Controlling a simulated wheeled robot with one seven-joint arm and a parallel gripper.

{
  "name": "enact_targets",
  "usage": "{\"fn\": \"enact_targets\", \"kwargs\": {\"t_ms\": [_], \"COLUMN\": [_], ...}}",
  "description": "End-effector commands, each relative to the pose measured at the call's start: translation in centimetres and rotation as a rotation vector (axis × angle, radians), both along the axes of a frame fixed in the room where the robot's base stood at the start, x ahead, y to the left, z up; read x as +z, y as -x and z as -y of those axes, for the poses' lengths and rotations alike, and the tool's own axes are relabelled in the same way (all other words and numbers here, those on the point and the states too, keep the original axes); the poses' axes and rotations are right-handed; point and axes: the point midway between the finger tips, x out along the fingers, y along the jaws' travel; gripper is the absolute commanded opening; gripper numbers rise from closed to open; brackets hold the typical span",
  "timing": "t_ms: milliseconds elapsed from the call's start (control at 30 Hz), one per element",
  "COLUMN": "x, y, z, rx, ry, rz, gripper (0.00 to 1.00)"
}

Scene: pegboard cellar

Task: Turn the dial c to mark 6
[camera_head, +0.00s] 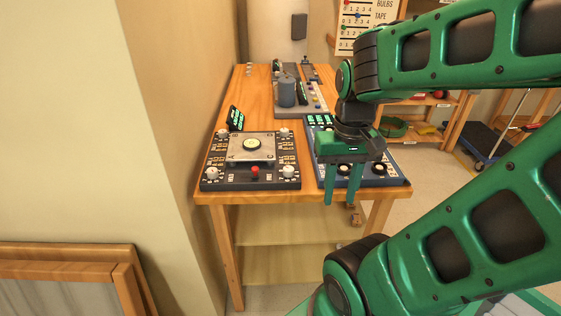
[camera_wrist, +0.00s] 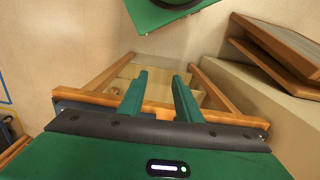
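My gripper (camera_head: 343,198) is open and empty, fingers pointing down, in front of the blue-framed control panel (camera_head: 398,172) near the table's front edge. Dark round dials with pale tops show on this panel behind and beside the fingers, one on the right (camera_head: 377,168). The gripper and wrist hide much of the panel. The lettering is too small to tell which dial is c or where its pointer stands. In the wrist view the two green fingers (camera_wrist: 160,100) are apart with nothing between them.
A dark panel (camera_head: 208,184) with white knobs, a red button and a central round gauge lies to the left on the wooden table (camera_head: 260,102). A grey unit with a cylinder (camera_head: 286,93) stands farther back. A wall borders the table's left side.

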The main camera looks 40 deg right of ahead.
Motion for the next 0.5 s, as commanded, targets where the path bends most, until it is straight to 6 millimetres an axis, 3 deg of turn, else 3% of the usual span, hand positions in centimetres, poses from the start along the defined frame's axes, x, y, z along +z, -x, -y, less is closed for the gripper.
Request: {"fn": "enact_targets", "kwargs": {"t_ms": [100, 200, 267, 367, 500], "x": [0.0, 0.3, 0.6, 1.1, 2.0], "y": [0.0, 0.6, 1.0, 0.1, -2.1], "z": [0.0, 0.0, 0.0, 0.4, 0.7], "rx": [0.000, 0.007, 0.030, 0.130, 0.405], "ry": [0.000, 0.000, 0.001, 0.004, 0.010], "rz": [0.000, 0.006, 0.015, 0.014, 0.009], "gripper": [0.31, 0.43, 0.43, 0.43, 0.43]}}
